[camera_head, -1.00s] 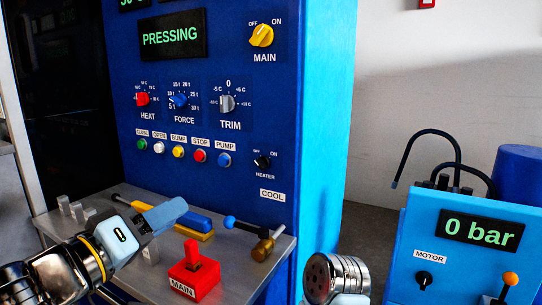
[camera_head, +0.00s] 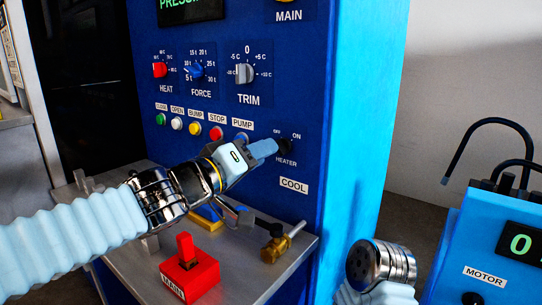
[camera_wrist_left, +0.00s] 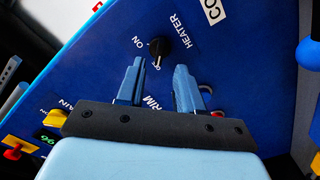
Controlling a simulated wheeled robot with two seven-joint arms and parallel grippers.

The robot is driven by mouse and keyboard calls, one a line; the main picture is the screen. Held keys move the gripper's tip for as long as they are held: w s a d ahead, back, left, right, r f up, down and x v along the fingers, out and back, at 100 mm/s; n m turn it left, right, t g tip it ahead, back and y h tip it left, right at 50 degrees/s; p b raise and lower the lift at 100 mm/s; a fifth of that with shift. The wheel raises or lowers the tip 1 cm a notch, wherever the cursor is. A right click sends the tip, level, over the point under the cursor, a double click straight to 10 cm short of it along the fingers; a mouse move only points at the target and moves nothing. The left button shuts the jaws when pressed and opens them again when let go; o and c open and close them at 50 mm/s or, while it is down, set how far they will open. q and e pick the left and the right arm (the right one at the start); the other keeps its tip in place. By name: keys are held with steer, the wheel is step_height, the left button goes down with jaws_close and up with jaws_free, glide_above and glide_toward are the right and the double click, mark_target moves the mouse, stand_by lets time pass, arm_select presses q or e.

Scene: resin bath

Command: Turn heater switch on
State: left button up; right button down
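The heater switch (camera_head: 284,146) is a small black knob on the blue press panel, with OFF and ON marks above and the HEATER label below. In the left wrist view the knob (camera_wrist_left: 159,48) shows a white mark turned toward the OFF side. My left gripper (camera_head: 268,149) reaches across to the knob in the head view. In the left wrist view its two blue fingers (camera_wrist_left: 159,66) are apart and empty, with the knob just beyond the fingertips, nearer the left finger. I cannot see contact. My right gripper is not in view.
The HEAT (camera_head: 159,69), FORCE (camera_head: 194,71) and TRIM (camera_head: 243,73) knobs sit above a row of coloured buttons. Below, a metal shelf holds a red MAIN switch (camera_head: 189,275) and a brass valve (camera_head: 275,248). A blue pump unit (camera_head: 455,260) stands right.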

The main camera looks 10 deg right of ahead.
mark_target(282, 147)
arm_select(q)
steer(key=x, duration=0.3)
steer(key=shift+w+d, duration=0.2)
steer(key=shift+d, duration=0.05)
jaws_close()
